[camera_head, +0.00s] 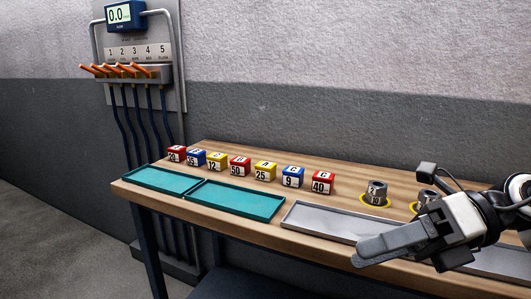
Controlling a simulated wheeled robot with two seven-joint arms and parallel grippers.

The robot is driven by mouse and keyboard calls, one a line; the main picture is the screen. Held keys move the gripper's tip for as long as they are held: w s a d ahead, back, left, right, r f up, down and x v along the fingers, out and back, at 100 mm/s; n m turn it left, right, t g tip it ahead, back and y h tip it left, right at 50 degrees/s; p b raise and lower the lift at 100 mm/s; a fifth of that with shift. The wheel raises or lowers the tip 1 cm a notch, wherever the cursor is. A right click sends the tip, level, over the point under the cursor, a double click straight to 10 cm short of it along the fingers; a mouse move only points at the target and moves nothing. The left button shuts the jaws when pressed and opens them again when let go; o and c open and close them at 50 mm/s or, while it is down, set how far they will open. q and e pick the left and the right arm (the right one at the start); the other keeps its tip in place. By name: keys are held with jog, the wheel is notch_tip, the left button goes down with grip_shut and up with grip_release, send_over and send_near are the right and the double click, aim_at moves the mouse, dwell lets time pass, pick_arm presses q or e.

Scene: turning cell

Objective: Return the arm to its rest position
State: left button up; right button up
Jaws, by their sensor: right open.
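My right arm comes in from the right edge, and its gripper (375,252) hangs over the front right part of the wooden workbench (350,202). The jaws are seen from the side, with nothing visible between them. The gripper covers part of a grey metal tray (318,221) and partly hides a dark round piece behind it. My left gripper is not in view.
Several numbered red, blue and yellow blocks (239,166) stand in a row at the back. Two teal trays (238,199) lie at the front left. A dark weight (375,193) stands on a yellow ring. A wall panel (125,51) with orange levers is behind.

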jog(key=w+a+f+m+t+h+p, duration=0.1)
jog(key=w+f+m+t, duration=0.25)
jog(key=m+t, duration=0.8)
jog(key=w+f+m+t+h+p, duration=0.15)
jog(key=f+m+t, duration=0.4)
jog(key=m, duration=1.05)
jog(key=s+f+m+g+h, duration=0.3)
jog(key=s+f+m+h, duration=0.1)
jog(key=f, duration=0.6)
jog(key=s+a+f+m+g+h+p, duration=0.1)
jog(key=s+f+m+g+h, duration=0.2)
jog(key=s+f+m, duration=0.4)
notch_tip(320, 180, down, 4)
jog(key=shift+s+f+m+h, duration=0.1)
jog(key=shift+s+m+h, duration=0.1)
jog(key=shift+m+h, duration=0.75)
